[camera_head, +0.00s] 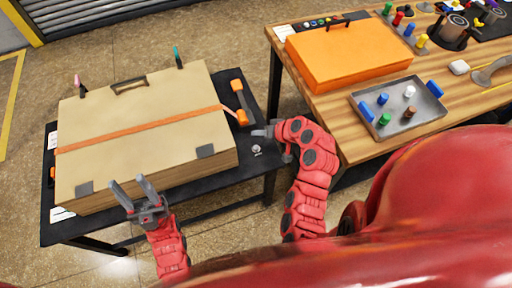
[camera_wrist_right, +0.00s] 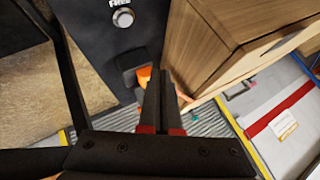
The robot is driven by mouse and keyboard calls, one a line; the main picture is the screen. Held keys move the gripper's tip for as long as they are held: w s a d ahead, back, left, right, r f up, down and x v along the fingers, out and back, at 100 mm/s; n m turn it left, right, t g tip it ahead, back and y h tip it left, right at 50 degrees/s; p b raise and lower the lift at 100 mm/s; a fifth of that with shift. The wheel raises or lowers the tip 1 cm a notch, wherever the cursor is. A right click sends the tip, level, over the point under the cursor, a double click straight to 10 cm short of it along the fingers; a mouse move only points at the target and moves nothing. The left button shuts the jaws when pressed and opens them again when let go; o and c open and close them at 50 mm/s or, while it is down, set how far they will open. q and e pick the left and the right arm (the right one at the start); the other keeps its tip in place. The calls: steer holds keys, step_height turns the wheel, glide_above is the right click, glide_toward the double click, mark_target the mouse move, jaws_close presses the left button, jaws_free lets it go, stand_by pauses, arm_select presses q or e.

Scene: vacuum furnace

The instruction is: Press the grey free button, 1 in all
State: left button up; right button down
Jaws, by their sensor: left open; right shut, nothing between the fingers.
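The grey round button (camera_head: 256,149) sits on the black table's top near its right end. It also shows in the right wrist view (camera_wrist_right: 122,18) near the top edge, beside a white "FREE" label. My right gripper (camera_head: 260,132) is shut and empty. In the head view it appears just above the button in the picture, apart from it. In the right wrist view its closed fingers (camera_wrist_right: 162,80) appear below and right of the button. My left gripper (camera_head: 138,186) is open and empty at the front edge of the tan box.
A large tan box (camera_head: 140,110) with an orange strap covers most of the black table (camera_head: 47,210). An orange handle (camera_head: 240,100) stands at its right side. A wooden table (camera_head: 335,110) at right bears an orange case (camera_head: 345,60) and a grey tray (camera_head: 408,120) with pegs.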

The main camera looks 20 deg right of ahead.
mark_target(256, 148)
step_height(256, 148, down, 7)
steer(key=b, duration=0.3)
steer(key=shift+f+b, duration=0.1)
steer(key=shift+b, duration=0.2)
steer(key=shift+f, duration=0.35)
steer(key=shift+b, duration=0.3)
stand_by(1.1)
steer(key=shift+f+b, duration=0.45)
steer(key=shift+f+b, duration=0.4)
stand_by(0.5)
steer(key=shift+r, duration=0.1)
steer(key=shift+r+p, duration=0.35)
steer(key=shift+r, duration=0.4)
